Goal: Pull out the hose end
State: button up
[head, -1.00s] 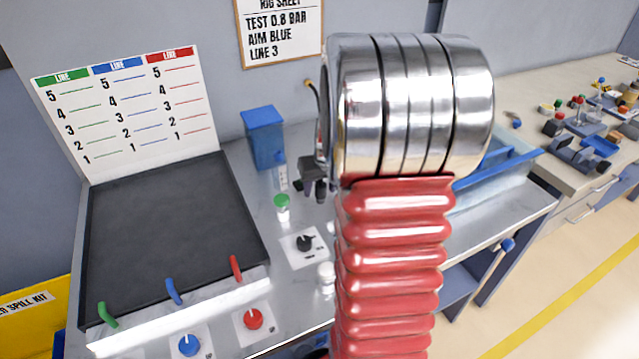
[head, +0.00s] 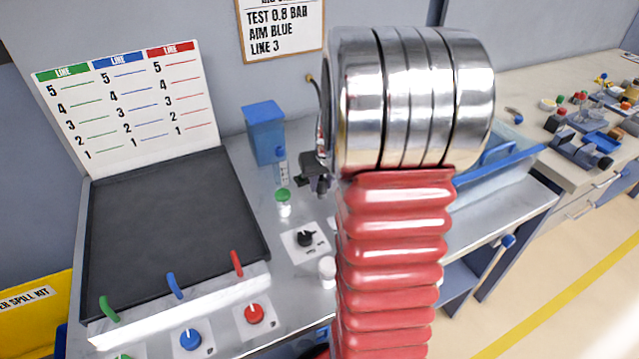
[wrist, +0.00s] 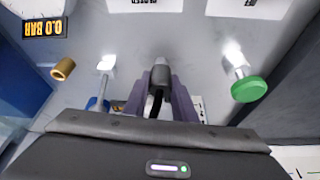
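My gripper (wrist: 160,85) points down at the metal bench top in the wrist view. Its two purple-grey fingers stand close together around a narrow dark piece with a grey tip (wrist: 160,73). I cannot tell whether this is the hose end or the fingertips themselves. In the head view my gripper (head: 316,180) is a small dark shape beside the shiny arm link, mostly hidden. A thin black hose (head: 317,92) hangs near the wall behind that link; its lower end is hidden.
A blue bin (head: 265,135) is behind. A brass fitting (wrist: 63,69) lies left in the wrist view, below a 0.0 BAR display (wrist: 44,28). A black knob (head: 305,239) is nearer.

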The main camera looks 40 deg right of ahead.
aim_at(322, 181)
jog(key=c, duration=0.3)
jog(key=shift+r, duration=0.45)
dwell(0.5)
jog(key=shift+r, duration=2.35)
jog(key=shift+s, duration=0.2)
